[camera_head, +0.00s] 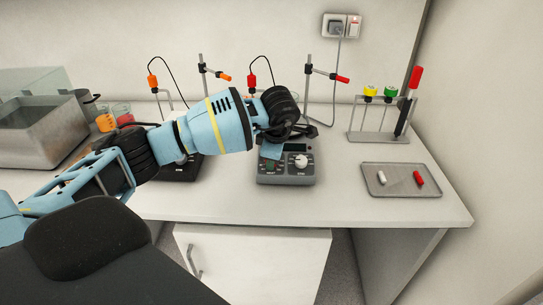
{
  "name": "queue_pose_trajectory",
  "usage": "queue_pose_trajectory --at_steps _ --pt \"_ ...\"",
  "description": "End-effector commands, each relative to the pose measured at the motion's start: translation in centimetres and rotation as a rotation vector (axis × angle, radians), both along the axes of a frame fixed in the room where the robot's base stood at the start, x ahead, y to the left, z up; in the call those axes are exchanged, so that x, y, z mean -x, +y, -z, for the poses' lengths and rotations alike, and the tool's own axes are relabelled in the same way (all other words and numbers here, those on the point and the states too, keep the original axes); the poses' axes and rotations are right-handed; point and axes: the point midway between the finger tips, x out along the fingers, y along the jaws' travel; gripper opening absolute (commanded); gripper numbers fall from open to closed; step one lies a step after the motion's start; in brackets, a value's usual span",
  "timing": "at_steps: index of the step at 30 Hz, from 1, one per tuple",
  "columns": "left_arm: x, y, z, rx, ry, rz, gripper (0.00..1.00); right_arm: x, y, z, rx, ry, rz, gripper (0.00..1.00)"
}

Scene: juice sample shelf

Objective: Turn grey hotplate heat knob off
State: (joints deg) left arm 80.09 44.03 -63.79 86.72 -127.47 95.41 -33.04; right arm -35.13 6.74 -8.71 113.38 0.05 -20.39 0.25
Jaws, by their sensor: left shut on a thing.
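The grey hotplate (286,181) stands on the white counter, its front panel facing me. A white knob (301,161) shows uncovered on the right of that panel. My left gripper (271,151) reaches in from the left and points down over the left part of the panel. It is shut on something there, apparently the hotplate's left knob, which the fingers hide. I cannot read whether that is the heat knob or how it is turned. My wrist also covers much of the hotplate's top. My right gripper is not in view.
A black hotplate (178,170) stands to the left, partly behind my arm. A metal tray (400,192) with a white and a red piece lies at right. Behind it is a rack (378,136) with tubes. Clamp stands rise behind the hotplates. The counter front is clear.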

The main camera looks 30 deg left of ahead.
Motion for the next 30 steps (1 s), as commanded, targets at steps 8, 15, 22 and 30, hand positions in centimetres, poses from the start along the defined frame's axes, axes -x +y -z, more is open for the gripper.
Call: queue_pose_trajectory --at_steps 8,15,22,30 --pt "0.0 0.0 0.0 0.003 -0.002 -0.007 0.07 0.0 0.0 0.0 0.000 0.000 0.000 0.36" --pt "0.0 0.0 0.0 0.003 -0.001 -0.006 0.42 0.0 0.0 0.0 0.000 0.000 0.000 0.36" --pt "0.0 0.0 0.0 0.003 -0.001 -0.005 0.52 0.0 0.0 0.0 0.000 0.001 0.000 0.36" --pt "0.2 -0.3 -1.1 0.003 -0.003 -0.005 0.52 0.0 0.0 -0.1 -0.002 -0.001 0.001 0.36"
